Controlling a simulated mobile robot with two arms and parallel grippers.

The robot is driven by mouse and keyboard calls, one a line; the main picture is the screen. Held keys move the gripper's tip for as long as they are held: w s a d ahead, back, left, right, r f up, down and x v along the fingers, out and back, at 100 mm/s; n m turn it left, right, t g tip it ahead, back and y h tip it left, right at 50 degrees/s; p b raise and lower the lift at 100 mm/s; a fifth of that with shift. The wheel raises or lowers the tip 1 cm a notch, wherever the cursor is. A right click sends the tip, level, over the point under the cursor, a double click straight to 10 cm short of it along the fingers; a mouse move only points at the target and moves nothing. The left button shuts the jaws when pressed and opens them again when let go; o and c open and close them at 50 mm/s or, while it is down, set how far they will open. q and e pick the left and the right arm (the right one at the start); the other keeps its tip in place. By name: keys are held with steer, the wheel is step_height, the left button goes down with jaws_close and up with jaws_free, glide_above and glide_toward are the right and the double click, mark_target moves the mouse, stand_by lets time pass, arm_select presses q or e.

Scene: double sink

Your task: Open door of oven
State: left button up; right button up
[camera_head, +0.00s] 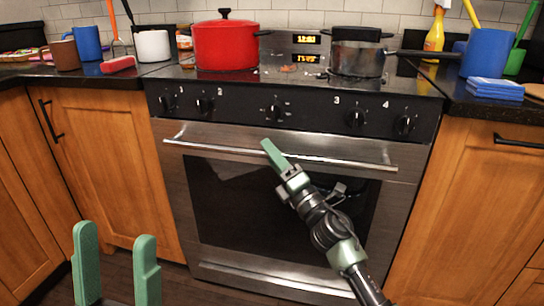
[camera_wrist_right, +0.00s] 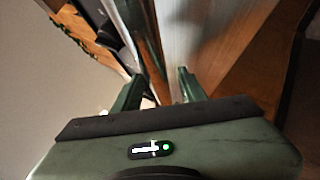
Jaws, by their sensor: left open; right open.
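The oven (camera_head: 300,276) stands in the middle of the head view with its steel door shut. The door has a dark window (camera_head: 225,205) and a long horizontal handle bar (camera_head: 340,162) near its top. My right gripper (camera_head: 270,150) is open, with its fingers at the handle bar, left of the bar's right end. In the right wrist view its two fingers (camera_wrist_right: 160,78) are apart, with a pale steel surface beyond them. I cannot tell whether they touch the bar. My left gripper (camera_head: 116,248) is open and empty at the bottom left, well away from the oven.
Control knobs (camera_head: 275,112) line the panel above the door. A red pot (camera_head: 225,44) and a dark pan (camera_head: 357,57) sit on the cooktop. Wooden cabinets (camera_head: 118,160) flank the oven. The floor shows at the lower left.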

jaws_close()
steer(key=shift+f, duration=0.1)
stand_by(1.3)
